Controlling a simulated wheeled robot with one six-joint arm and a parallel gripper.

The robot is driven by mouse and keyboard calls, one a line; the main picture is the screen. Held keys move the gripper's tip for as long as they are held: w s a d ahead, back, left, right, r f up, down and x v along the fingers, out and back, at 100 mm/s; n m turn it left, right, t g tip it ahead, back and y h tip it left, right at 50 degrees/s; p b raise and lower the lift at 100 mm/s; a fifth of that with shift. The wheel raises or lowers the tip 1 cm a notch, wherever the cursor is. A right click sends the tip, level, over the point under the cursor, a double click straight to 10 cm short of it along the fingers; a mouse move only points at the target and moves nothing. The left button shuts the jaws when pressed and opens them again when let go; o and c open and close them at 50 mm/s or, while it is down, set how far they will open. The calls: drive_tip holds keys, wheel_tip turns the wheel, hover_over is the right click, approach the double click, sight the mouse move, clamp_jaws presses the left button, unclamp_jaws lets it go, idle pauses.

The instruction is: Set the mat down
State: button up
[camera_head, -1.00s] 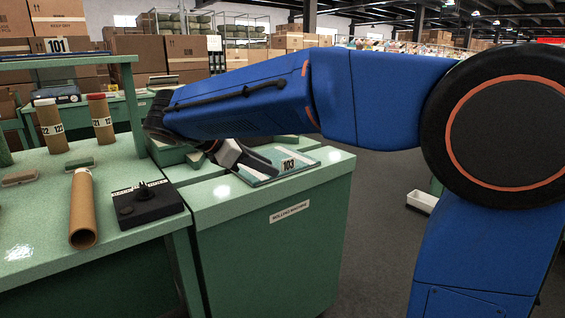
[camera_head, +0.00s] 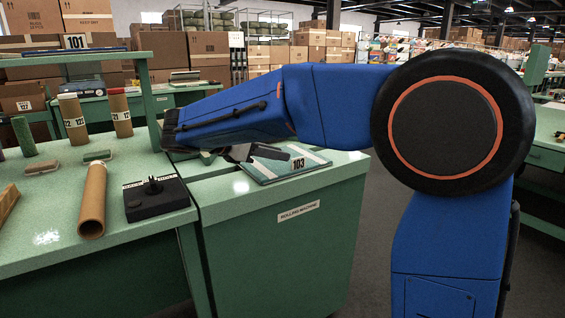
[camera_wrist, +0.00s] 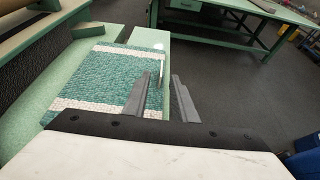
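The mat (camera_head: 272,170) is a flat teal and white piece with a 103 label. It lies flat on the green top of the rolling machine (camera_head: 283,241). In the wrist view the mat (camera_wrist: 110,73) shows teal, speckled pile with white bands at both ends. My gripper (camera_wrist: 161,76) is open, with a clear gap between its fingers. The left finger shows over the mat's right part and the right finger shows past its edge, against the floor. In the head view my gripper (camera_head: 268,153) is at the mat's far left side, partly hidden by my arm.
A dark roller (camera_wrist: 40,65) is beside the mat. The floor to the right is open.

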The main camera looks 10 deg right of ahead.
sight(299, 159)
drive_tip(key=shift+x, duration=4.3)
drive_tip(key=shift+s+f, duration=0.1)
drive_tip(key=shift+s, duration=0.05)
drive_tip(key=shift+c, duration=0.3)
clamp_jaws()
